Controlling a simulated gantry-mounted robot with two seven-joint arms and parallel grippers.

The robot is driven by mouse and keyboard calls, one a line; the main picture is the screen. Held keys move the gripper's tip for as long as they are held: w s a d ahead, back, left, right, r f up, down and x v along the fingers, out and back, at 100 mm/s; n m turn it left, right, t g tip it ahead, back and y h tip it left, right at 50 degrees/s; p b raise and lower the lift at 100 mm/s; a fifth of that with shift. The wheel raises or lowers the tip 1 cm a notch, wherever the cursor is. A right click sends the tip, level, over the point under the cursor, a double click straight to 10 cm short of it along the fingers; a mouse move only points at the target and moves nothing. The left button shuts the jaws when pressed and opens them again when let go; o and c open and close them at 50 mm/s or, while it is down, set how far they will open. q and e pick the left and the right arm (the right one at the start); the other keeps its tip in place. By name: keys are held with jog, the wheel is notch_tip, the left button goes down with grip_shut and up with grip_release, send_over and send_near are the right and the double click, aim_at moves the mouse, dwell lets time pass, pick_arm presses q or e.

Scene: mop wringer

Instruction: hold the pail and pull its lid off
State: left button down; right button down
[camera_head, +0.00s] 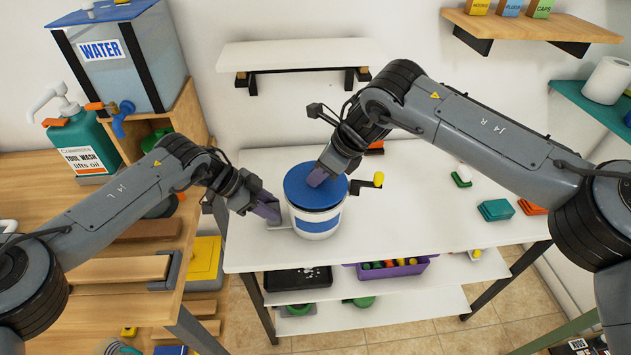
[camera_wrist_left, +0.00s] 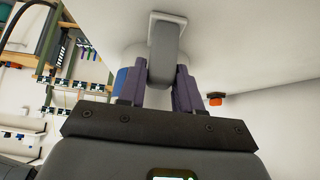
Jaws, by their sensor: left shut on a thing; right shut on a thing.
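The pail (camera_head: 318,222) is white with a blue band and stands upright on the white table. Its round blue lid (camera_head: 312,198) sits on top, and the lid's grip is hidden by my fingers. A crank with a yellow knob (camera_head: 378,179) sticks out to the right of the pail. My left gripper (camera_head: 272,214) is at the pail's left side, shut on its pale handle (camera_wrist_left: 165,50), which shows between the fingers (camera_wrist_left: 160,90) in the left wrist view. My right gripper (camera_head: 318,178) reaches down onto the middle of the lid and is shut on it.
A wooden bench (camera_head: 115,270) stands at left with a water tank (camera_head: 130,55) and a green bottle (camera_head: 82,143). A white wall shelf (camera_head: 295,55) hangs behind.

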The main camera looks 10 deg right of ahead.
jog(key=shift+r, duration=1.4)
pick_arm(q)
jog(key=c, duration=0.7)
grip_release()
